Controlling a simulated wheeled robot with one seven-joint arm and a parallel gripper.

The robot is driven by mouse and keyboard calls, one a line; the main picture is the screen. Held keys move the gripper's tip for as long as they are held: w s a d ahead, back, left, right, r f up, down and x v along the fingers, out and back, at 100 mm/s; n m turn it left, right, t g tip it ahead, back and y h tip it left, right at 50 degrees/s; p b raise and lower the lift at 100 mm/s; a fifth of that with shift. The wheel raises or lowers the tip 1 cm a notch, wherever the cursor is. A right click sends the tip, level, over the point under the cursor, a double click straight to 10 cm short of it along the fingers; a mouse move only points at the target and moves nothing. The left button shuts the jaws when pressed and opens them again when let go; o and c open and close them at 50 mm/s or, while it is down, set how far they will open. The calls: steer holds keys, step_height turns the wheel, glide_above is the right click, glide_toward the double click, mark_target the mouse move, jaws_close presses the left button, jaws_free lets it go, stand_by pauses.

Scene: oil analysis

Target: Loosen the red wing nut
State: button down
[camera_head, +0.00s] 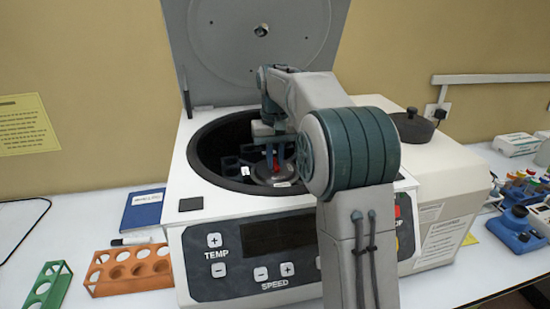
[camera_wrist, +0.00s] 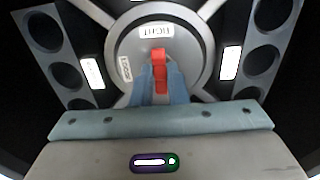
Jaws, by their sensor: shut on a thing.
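The red wing nut (camera_wrist: 160,62) stands at the middle of the grey round hub of the rotor (camera_wrist: 196,46) inside the open centrifuge. It also shows as a small red spot in the head view (camera_head: 276,168). My gripper (camera_wrist: 161,76) reaches down into the centrifuge bowl, and its blue fingers are shut on the wing nut, one on each side. The hub carries white labels; one reads "TIGHT", another seems to read "LOOSE". The lower part of the nut is partly hidden by the fingers.
The centrifuge lid (camera_head: 262,40) stands open behind my arm. The bowl rim (camera_head: 215,180) surrounds my gripper closely. Rotor buckets with round holes (camera_wrist: 50,50) flank the hub. An orange rack (camera_head: 128,268), a green rack (camera_head: 48,285) and a blue book (camera_head: 143,210) lie to the left.

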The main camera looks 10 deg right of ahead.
steer(key=shift+r+n, duration=0.1)
steer(key=shift+n, duration=0.2)
steer(key=n+p, duration=0.2)
steer(key=n, duration=0.1)
steer(key=shift+r+n, duration=0.1)
steer(key=shift+n, duration=0.2)
steer(key=n+p, duration=0.2)
steer(key=n, duration=0.2)
steer(key=shift+n, duration=0.3)
steer(key=n+p, duration=0.1)
steer(key=n, duration=0.3)
steer(key=shift+n, duration=0.3)
steer(key=shift+n+p, duration=0.85)
steer(key=shift+n, duration=1.35)
steer(key=c, duration=1.4)
jaws_free()
steer(key=shift+c, duration=0.2)
